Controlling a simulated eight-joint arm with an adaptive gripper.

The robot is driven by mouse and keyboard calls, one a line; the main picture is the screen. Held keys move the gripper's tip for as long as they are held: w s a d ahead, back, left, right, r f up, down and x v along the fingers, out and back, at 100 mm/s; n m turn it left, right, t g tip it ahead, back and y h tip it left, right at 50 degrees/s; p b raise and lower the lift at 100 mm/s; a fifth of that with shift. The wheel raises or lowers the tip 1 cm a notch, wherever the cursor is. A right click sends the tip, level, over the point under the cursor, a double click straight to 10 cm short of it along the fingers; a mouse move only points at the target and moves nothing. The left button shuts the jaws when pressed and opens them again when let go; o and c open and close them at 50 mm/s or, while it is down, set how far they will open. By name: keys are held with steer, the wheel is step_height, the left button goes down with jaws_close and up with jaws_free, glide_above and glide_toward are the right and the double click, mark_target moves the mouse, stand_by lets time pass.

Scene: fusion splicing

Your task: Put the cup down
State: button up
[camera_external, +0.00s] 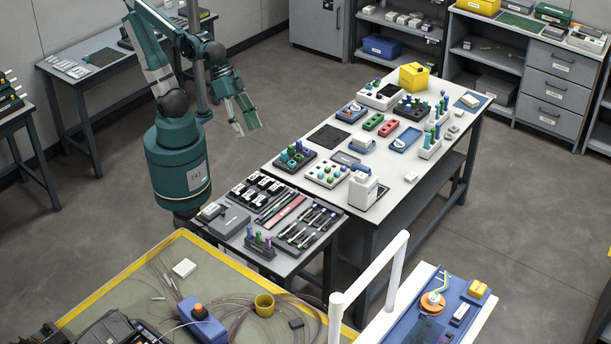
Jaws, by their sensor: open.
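A small yellow cup (264,309) stands upright on the green-grey work surface (130,300) with a yellow border, at the bottom of the view. My gripper (247,128) hangs in the air at the upper left, far from the cup. It is open, and I see nothing between its fingers.
A blue box with an orange knob (203,322) stands left of the cup, with thin looped fibres around it. A white block (184,268) lies farther back. A white rail (368,275) rises on the right. Benches crowded with small parts (325,140) stand behind.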

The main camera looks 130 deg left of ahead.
steer(key=s+a+f+m, duration=0.2)
steer(key=s+a, duration=0.1)
steer(key=s, duration=0.3)
steer(key=shift+s+f+m+t+y, duration=0.2)
steer(key=shift+f+m+t+y, duration=0.1)
steer(key=shift+f+t+y, duration=0.1)
stand_by(1.0)
